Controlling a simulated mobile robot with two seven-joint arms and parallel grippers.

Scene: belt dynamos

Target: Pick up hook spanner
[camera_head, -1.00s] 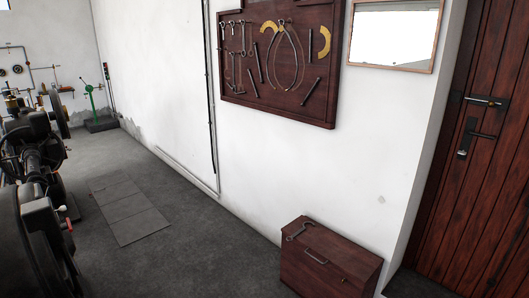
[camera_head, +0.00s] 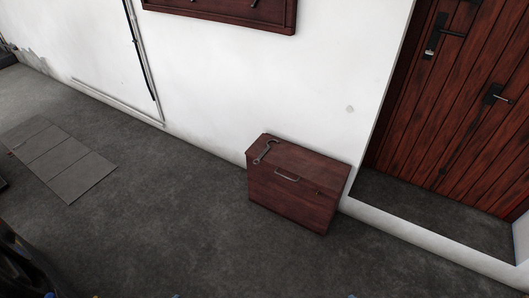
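A hook spanner (camera_head: 265,152), a small grey metal tool with a curved end, lies on top of a dark red-brown wooden chest (camera_head: 291,205). It lies near the left end of the lid. The chest stands on the floor against the white wall, with a metal handle (camera_head: 287,178) near its front top edge. Neither of my grippers shows in the head view.
A wooden door (camera_head: 458,95) in a recess stands to the right of the chest. Grey floor plates (camera_head: 62,160) lie at the left. A dark tool board (camera_head: 230,12) hangs above on the wall. The dark floor (camera_head: 165,215) in front and left of the chest is clear.

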